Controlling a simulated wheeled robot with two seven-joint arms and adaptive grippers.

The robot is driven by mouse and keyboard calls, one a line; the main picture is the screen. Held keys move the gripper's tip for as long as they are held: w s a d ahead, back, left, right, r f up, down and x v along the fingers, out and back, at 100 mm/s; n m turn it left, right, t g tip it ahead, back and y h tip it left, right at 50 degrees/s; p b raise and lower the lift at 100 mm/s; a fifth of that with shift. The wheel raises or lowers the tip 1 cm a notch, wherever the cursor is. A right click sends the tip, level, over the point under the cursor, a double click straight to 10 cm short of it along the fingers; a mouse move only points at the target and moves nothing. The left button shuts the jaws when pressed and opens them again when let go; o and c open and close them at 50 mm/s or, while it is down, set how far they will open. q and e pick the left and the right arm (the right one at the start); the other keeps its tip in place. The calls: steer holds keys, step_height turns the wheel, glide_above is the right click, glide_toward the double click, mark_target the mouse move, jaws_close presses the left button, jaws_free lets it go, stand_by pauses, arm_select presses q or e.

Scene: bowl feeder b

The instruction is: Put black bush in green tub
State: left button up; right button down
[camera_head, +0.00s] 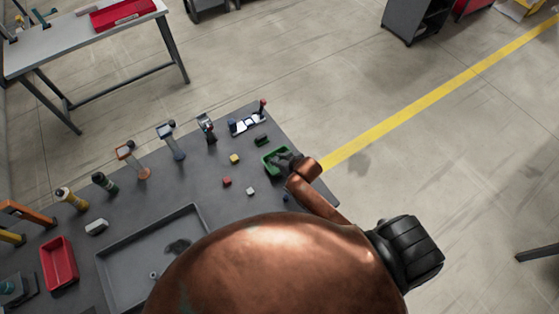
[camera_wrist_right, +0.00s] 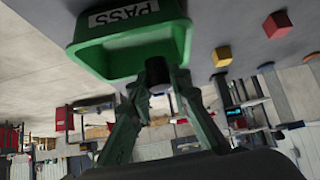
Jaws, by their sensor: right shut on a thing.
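The green tub (camera_head: 268,153) stands near the right edge of the dark table. It fills the top of the right wrist view (camera_wrist_right: 130,52), with a PASS label on it. My right gripper (camera_head: 284,160) is at the tub's right side in the head view. In the right wrist view it is shut on the black bush (camera_wrist_right: 157,72), a short dark cylinder between the fingertips. The bush overlaps the tub's rim in that view; I cannot tell whether it is inside or above. In the head view the bush is hidden. My left gripper is not in view.
A yellow block (camera_head: 234,158), a red block (camera_head: 227,181) and a pale block (camera_head: 250,191) lie left of the tub. A large grey tray (camera_head: 118,255) and a red bin (camera_head: 59,263) are further left.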

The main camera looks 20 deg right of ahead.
steer(key=f, duration=0.1)
steer(key=w+d+f, duration=0.1)
steer(key=d+f, duration=0.1)
steer(key=shift+w, duration=0.4)
steer(key=shift+f, duration=1.55)
steer(key=shift+f, duration=0.1)
steer(key=c, duration=1.8)
jaws_free()
steer(key=shift+s+r, duration=0.1)
steer(key=shift+r, duration=0.1)
steer(key=v, duration=1.1)
steer(key=shift+s+r+p, duration=0.25)
steer(key=shift+s+p, duration=0.05)
steer(key=shift+p, duration=0.05)
steer(key=shift+d, duration=0.1)
